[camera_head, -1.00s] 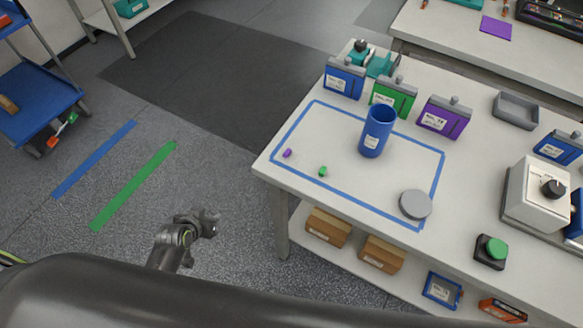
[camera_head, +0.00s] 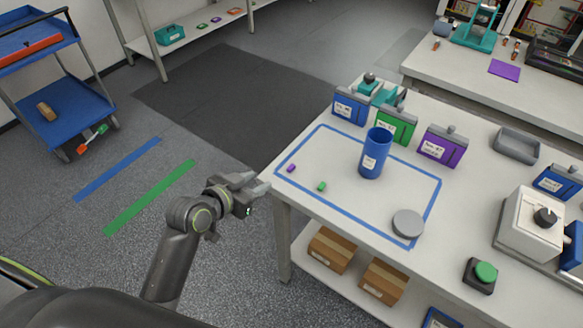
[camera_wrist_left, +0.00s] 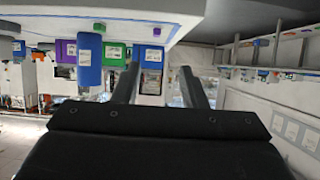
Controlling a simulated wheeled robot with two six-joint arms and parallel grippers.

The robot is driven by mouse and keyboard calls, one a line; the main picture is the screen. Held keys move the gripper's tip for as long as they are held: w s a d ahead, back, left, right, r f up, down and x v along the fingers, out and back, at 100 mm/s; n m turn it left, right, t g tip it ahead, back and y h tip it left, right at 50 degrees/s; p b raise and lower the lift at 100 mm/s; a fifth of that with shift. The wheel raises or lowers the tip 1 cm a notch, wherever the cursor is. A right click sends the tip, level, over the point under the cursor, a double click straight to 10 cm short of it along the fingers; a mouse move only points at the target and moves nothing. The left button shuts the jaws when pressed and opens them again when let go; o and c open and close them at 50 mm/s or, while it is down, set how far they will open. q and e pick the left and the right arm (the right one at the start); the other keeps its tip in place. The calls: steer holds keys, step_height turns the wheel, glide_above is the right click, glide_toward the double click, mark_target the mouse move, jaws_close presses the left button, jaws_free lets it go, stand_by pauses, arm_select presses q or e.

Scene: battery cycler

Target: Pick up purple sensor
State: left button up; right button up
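The purple sensor (camera_head: 291,168) is a tiny purple piece on the white table, inside the near-left corner of the blue tape outline. My left gripper (camera_head: 255,183) is just off the table's left corner, to the left of the purple sensor and apart from it. In the left wrist view, its two dark fingers (camera_wrist_left: 160,88) stand apart with nothing seen held between them. My right gripper is not in view.
A small green piece (camera_head: 321,186) lies close to the purple sensor. A blue cup (camera_head: 374,154) and a round grey lid (camera_head: 408,223) are inside the tape. Blue, green and purple (camera_head: 443,146) boxes stand behind. The table's left corner (camera_head: 268,179) is near my gripper.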

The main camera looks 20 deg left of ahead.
arm_select(q)
steer(key=p, duration=0.1)
glide_toward(289, 168)
steer(key=x, duration=0.3)
steer(key=shift+w+a+r, duration=0.15)
steer(key=shift+w+d+f+p, duration=0.25)
steer(key=shift+w+d+p, duration=0.1)
steer(key=shift+w, duration=0.1)
steer(key=shift+p+x, duration=0.4)
steer(key=shift+x, duration=1.65)
steer(key=shift+s+f, duration=0.15)
steer(key=shift+f, duration=0.05)
jaws_close()
